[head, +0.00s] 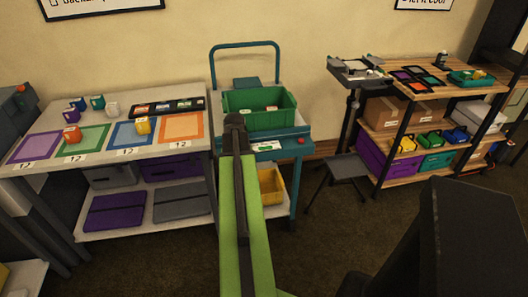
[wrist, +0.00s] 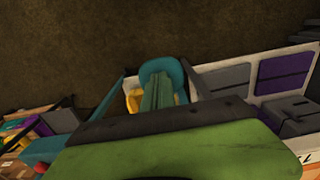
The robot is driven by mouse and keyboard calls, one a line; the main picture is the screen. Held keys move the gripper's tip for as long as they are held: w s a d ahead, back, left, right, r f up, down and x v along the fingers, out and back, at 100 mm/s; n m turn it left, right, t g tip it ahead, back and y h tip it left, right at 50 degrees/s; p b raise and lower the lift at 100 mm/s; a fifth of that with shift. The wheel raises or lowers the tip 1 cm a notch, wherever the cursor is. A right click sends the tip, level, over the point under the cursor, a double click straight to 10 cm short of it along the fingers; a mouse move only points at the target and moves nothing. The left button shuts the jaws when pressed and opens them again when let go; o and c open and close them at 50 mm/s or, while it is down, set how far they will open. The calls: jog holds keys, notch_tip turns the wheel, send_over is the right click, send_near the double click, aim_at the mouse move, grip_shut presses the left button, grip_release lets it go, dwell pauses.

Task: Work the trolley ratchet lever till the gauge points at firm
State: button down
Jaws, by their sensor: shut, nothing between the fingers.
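The trolley (head: 291,157) has a teal frame and stands against the wall in the head view, just beyond my arm. A white label or panel (head: 266,146) lies on its front edge, with a red knob (head: 300,141) to its right. I cannot make out a gauge needle or its reading. The ratchet lever is not clearly visible; my arm hides part of the trolley's front. My gripper (head: 234,121) is the dark end of my green arm, shut and empty, over the trolley's left front in the picture. I cannot tell whether it touches anything.
A green crate (head: 259,119) stands on the trolley top and a yellow bin (head: 271,188) below. A table (head: 25,150) with coloured mats and blocks adjoins on the left. A stand (head: 358,71) and wooden shelves (head: 410,122) are on the right. Carpet lies clear in front.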

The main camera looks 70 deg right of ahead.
jog(key=shift+f+b, duration=0.8)
jog(key=shift+f, duration=0.2)
notch_tip(320, 180, up, 9)
jog(key=p, duration=0.9)
jog(key=shift+r, duration=0.2)
